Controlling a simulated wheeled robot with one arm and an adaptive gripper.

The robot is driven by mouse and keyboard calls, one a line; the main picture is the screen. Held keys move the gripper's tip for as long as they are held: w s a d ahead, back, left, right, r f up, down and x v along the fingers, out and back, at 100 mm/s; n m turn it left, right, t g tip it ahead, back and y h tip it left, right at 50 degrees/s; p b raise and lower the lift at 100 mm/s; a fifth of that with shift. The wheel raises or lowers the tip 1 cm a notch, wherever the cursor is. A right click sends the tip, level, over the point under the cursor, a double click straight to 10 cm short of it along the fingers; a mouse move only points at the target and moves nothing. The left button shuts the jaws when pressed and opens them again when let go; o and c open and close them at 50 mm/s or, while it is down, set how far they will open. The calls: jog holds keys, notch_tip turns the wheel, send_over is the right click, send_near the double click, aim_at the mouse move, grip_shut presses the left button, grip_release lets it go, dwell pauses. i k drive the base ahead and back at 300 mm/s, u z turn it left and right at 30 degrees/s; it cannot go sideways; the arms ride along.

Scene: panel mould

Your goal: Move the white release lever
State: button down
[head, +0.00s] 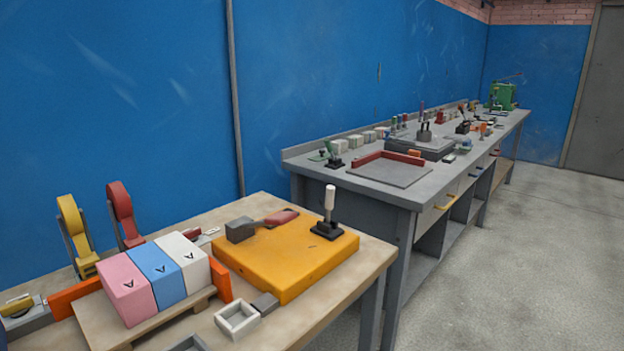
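A white lever (330,201) stands upright on a small black base (327,231). The base sits near the far right corner of a thick orange-yellow slab (285,262) on the near wooden table (370,257). A grey block with a red handle (275,219) lies on the slab to the left of the lever. My gripper is not in this view, and nothing is seen touching the lever.
Pink (127,288), blue (157,270) and white (184,257) blocks stand on a wooden board left of the slab. Yellow (76,230) and red (122,212) upright levers stand behind. A long grey workbench (400,190) extends beyond. Floor on the right is clear.

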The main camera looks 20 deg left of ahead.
aim_at(330, 190)
jog(key=u, duration=0.85)
jog(key=i, duration=0.95)
jog(key=u, duration=1)
